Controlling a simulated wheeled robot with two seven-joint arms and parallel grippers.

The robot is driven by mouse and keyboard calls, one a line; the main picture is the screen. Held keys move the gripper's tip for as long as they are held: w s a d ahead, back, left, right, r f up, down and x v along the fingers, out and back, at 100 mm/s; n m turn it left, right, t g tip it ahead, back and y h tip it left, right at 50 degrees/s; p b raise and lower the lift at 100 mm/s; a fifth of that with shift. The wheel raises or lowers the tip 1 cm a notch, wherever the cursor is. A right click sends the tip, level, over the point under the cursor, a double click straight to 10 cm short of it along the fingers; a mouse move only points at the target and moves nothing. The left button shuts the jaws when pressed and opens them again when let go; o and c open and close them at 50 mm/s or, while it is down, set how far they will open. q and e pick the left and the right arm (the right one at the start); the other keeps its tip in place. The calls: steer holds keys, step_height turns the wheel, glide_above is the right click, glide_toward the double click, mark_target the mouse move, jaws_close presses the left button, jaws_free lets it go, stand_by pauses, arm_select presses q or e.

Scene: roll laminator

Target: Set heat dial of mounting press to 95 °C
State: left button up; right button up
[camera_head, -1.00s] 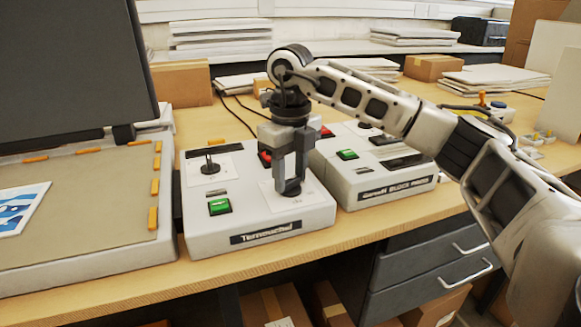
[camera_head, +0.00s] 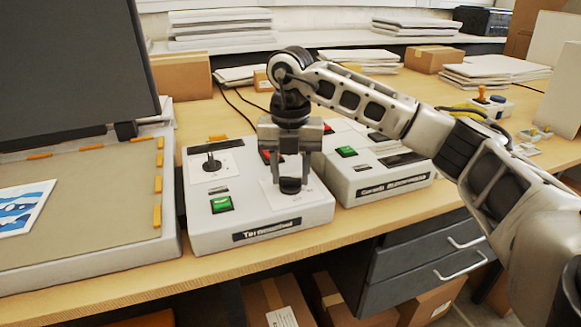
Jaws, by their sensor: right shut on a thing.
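A black round dial knob (camera_head: 290,187) sits on a white scale plate at the box's right front. My right gripper (camera_head: 290,180) points straight down, with its fingers shut on this knob. The scale marks and the knob's pointer are too small or hidden to read. A second black knob (camera_head: 211,163) with a lever shape sits on the box's left side. My left gripper is not in view.
A green switch (camera_head: 222,204) is on the box, and a red switch (camera_head: 268,156) is partly behind my gripper. A second pale box (camera_head: 378,185) with a green button stands close on the right. A blue and white print (camera_head: 22,208) lies on the press bed.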

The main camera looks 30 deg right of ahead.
mark_target(291, 177)
steer(key=shift+m, duration=0.7)
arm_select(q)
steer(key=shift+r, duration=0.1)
arm_select(e)
steer(key=o, duration=1)
arm_select(q)
steer(key=p, duration=0.1)
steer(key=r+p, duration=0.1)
steer(key=p, duration=0.1)
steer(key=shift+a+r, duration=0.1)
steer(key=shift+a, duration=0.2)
arm_select(e)
step_height(291, 177, up, 16)
steer(key=shift+f, duration=0.1)
